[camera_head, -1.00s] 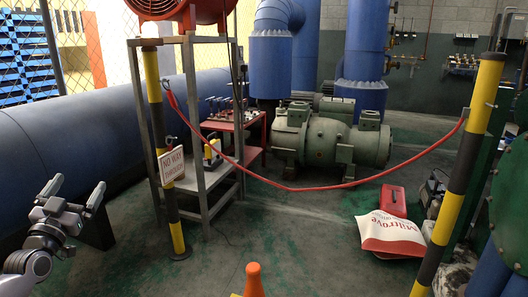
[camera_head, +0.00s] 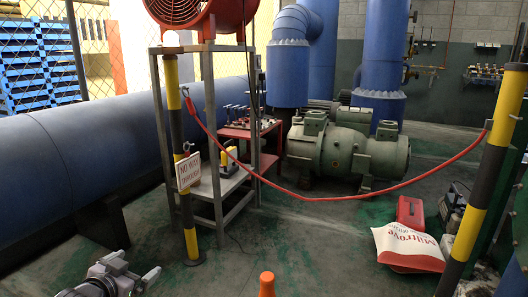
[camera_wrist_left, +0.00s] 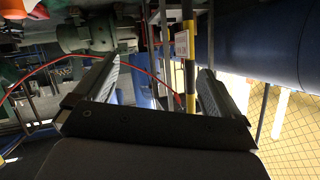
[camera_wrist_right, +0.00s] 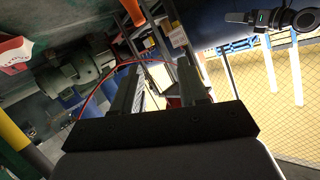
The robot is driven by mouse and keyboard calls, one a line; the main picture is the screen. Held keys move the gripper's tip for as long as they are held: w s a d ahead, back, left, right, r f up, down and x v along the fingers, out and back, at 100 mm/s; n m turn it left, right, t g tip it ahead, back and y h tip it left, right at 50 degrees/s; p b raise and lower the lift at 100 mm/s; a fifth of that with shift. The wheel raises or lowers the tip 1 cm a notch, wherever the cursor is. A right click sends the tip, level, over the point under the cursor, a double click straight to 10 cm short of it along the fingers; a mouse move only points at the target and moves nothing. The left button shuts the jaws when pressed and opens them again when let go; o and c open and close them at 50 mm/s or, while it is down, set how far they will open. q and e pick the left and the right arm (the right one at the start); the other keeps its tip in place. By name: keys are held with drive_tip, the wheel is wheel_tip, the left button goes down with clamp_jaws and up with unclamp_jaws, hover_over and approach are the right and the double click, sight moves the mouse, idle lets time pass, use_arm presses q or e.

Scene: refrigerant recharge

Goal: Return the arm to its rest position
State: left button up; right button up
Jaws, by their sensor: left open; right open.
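My left gripper (camera_head: 132,266) shows at the lower left of the head view, low over the floor and left of the striped post. In the left wrist view its two fingers (camera_wrist_left: 160,68) stand wide apart with nothing between them. My right gripper is outside the head view. In the right wrist view its fingers (camera_wrist_right: 158,66) are apart and empty, with the barrier and metal stand beyond them. Neither gripper touches anything that I can see.
A red rope hangs between a striped post (camera_head: 183,160) with a sign (camera_head: 188,172) and another striped post (camera_head: 482,180). Behind are a metal stand (camera_head: 217,165), a green compressor (camera_head: 350,152) and a blue pipe (camera_head: 90,150). An orange cone (camera_head: 267,284) stands in front. Floor around it is clear.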

use_arm(q)
drive_tip(key=s+d+f+g+h, duration=0.1)
drive_tip(key=s+d+f+h, duration=0.1)
drive_tip(key=s+d, duration=0.5)
drive_tip(key=s+d+f+h, duration=0.25)
drive_tip(key=s+d, duration=0.25)
drive_tip(key=d, duration=0.3)
drive_tip(key=s+d+r+n+h, duration=0.15)
drive_tip(key=s+d+r, duration=0.25)
drive_tip(key=s+d, duration=0.6)
drive_tip(key=s+a+r+g+y+p, duration=0.1)
drive_tip(key=a+r+p, duration=0.4)
drive_tip(key=p, duration=1.1)
drive_tip(key=s+a+r+g+y+p, duration=0.1)
drive_tip(key=s+a+r+y+p, duration=0.2)
drive_tip(key=r+p, duration=0.8)
drive_tip(key=s+a+p, duration=0.2)
drive_tip(key=a+p, duration=0.1)
drive_tip(key=p, duration=0.3)
drive_tip(key=shift+y+p, duration=0.3)
use_arm(e)
drive_tip(key=s+d+r+g+h, duration=0.1)
drive_tip(key=s+d+r+h, duration=0.1)
drive_tip(key=d+r, duration=0.3)
drive_tip(key=s+d+r+h, duration=0.2)
drive_tip(key=d+r, duration=0.3)
drive_tip(key=r, duration=0.5)
drive_tip(key=shift+s+d+r+g+h, duration=0.25)
drive_tip(key=shift+s+r+g+h, duration=0.15)
drive_tip(key=shift+h, duration=0.2)
